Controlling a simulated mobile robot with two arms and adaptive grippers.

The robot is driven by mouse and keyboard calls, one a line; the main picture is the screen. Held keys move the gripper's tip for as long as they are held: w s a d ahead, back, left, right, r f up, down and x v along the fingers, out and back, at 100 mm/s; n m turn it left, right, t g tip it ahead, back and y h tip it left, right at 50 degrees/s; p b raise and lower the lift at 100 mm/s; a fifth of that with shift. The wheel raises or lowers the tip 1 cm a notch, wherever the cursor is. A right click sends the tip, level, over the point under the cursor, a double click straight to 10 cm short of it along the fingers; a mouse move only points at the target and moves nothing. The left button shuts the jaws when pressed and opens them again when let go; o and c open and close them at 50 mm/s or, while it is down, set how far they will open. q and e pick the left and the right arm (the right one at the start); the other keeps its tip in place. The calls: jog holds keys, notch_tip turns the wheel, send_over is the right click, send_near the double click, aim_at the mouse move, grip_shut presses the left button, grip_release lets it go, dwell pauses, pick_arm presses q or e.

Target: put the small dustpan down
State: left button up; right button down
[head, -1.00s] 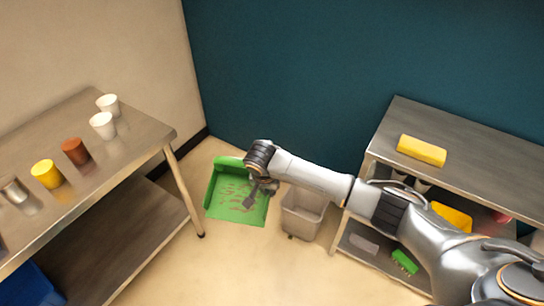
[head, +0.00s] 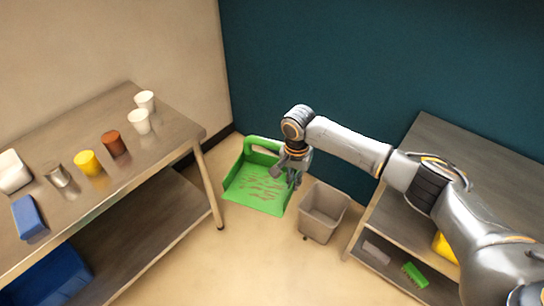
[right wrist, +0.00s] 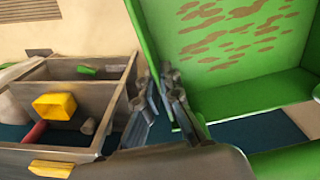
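The small green dustpan (head: 246,194), with brown bits scattered over its pan, is near the floor between the left table and the grey bin. I cannot tell whether it touches the floor. My right gripper (head: 293,172) is at its right side. In the right wrist view my right gripper's fingers (right wrist: 163,88) are on both sides of the green side wall of the dustpan (right wrist: 236,104) and look closed on it. The fingertips are partly hidden by the wall. My left gripper is in no view.
The grey bin (head: 323,212) stands just right of the dustpan. A metal table (head: 115,172) with cups is at left, a shelf unit (head: 397,212) at right. A green brush (head: 415,275) lies on its lower shelf. Bare floor (head: 250,265) lies in front.

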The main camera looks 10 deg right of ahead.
jog(key=s+r+n, duration=0.7)
jog(key=s+r, duration=0.8)
jog(key=s, duration=0.3)
jog(key=shift+s+d+r, duration=0.2)
jog(key=shift+s+d, duration=0.1)
jog(key=shift+s, duration=0.05)
